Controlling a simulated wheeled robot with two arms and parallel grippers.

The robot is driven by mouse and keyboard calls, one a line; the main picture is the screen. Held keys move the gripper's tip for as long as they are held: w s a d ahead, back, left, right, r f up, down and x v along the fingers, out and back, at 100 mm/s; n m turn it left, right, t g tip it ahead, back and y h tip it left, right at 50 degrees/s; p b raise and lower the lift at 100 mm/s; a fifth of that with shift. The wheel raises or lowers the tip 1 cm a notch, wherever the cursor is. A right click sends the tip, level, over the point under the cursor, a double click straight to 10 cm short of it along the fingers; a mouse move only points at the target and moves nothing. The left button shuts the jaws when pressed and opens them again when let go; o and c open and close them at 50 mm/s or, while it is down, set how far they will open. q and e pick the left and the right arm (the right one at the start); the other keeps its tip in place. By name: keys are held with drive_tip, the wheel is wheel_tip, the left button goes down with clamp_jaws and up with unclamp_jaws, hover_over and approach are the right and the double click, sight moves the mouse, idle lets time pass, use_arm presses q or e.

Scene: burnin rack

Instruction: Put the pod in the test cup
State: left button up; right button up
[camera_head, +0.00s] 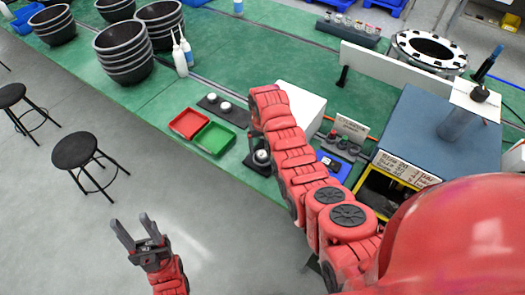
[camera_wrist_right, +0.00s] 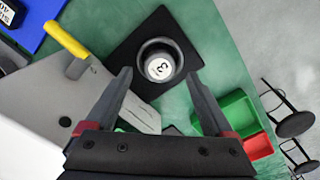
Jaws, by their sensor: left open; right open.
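A round grey cup (camera_wrist_right: 143,50) stands on a black square mat (camera_wrist_right: 126,49) on the green bench. A pod (camera_wrist_right: 160,67) with a white top and dark marking sits inside its ring. The cup and mat also show in the head view (camera_head: 261,157), partly covered by my right arm. My right gripper (camera_wrist_right: 158,76) is open, its fingers pointing toward the cup from either side of the view's middle, holding nothing. Whether the fingers touch the cup is unclear. My left gripper (camera_head: 130,232) is open and empty, above the floor away from the bench.
A red tray (camera_head: 189,123) and a green tray (camera_head: 214,138) lie left of the cup. A dark plate with two white-topped pieces (camera_head: 218,103) is behind them. A white box (camera_head: 304,103) and a blue-grey machine (camera_head: 420,128) stand to the right. Stools stand on the floor.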

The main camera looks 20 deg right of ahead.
sight(262, 155)
wheel_tip(262, 155, up, 9)
drive_tip(key=p, duration=0.2)
drive_tip(key=shift+r, duration=0.15)
drive_tip(key=shift+s, duration=0.1)
idle(0.4)
